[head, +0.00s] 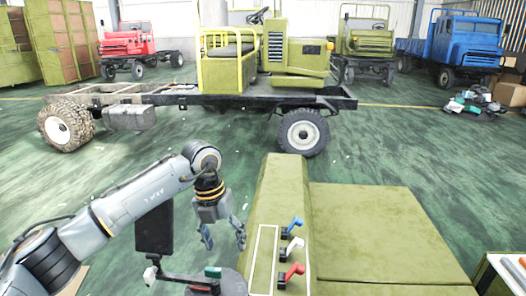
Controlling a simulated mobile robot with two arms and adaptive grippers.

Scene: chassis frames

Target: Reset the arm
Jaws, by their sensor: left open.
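My left arm (130,205) reaches in from the left and bends downward at the wrist. Its gripper (223,240) is open and empty, with its fingers pointing down. It hangs just left of an olive-green console (285,190) that carries a blue lever (293,225), a white lever (292,247) and a red lever (291,272). The gripper looks apart from the levers. My right gripper is not in view.
A flat green panel (380,230) adjoins the console on the right. Beyond is a green vehicle chassis (200,98) on wheels. Red (135,45) and blue (470,45) trucks stand farther back. A tray with tools (505,270) shows at the lower right. Open floor lies between.

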